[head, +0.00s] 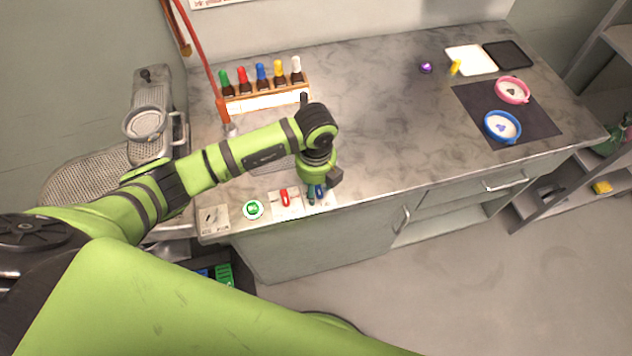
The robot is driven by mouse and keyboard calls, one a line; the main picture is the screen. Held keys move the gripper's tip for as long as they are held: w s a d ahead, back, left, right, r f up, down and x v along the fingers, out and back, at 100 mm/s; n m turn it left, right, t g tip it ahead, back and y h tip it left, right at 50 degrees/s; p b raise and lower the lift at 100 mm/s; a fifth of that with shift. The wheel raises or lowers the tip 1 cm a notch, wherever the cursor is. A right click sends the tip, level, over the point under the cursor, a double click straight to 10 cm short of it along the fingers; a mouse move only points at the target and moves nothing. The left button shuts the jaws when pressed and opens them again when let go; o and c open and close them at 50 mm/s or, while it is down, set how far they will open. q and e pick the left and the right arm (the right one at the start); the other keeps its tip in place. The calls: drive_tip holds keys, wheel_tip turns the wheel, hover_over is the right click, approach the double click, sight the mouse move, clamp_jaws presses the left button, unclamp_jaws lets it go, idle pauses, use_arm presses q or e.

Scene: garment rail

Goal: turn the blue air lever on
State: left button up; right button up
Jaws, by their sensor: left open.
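The blue air lever (321,191) is on a pale plate at the front edge of the counter, partly hidden by my left gripper. My left gripper (314,195) points down right at the blue lever, with its jaws open. I cannot tell whether a finger touches the lever, or which way the lever is turned. A red lever (285,198) is on its own plate just left of it. My right gripper is not in view.
A green round button (253,210) is left of the red lever. A wooden rack (268,101) of several coloured bottles stands at the back. A blue bowl (502,127) and a pink bowl (513,90) are on a dark mat at right. The middle counter is clear.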

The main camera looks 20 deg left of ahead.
use_arm(q)
clamp_jaws()
drive_tip(key=m+b, duration=0.3)
drive_tip(key=m, duration=0.1)
drive_tip(key=shift+w+a+f+b, duration=0.1)
drive_tip(key=shift+f+b, duration=0.15)
drive_tip(key=shift+b, duration=0.15)
drive_tip(key=m+b, duration=0.7)
drive_tip(key=b, duration=0.2)
drive_tip(key=m+b, duration=0.4)
drive_tip(key=shift+w+m, duration=0.25)
drive_tip(key=shift+m, duration=0.05)
drive_tip(key=shift+r+m+b, duration=0.2)
drive_tip(key=shift+m+b, duration=1.1)
drive_tip(key=shift+b, duration=0.35)
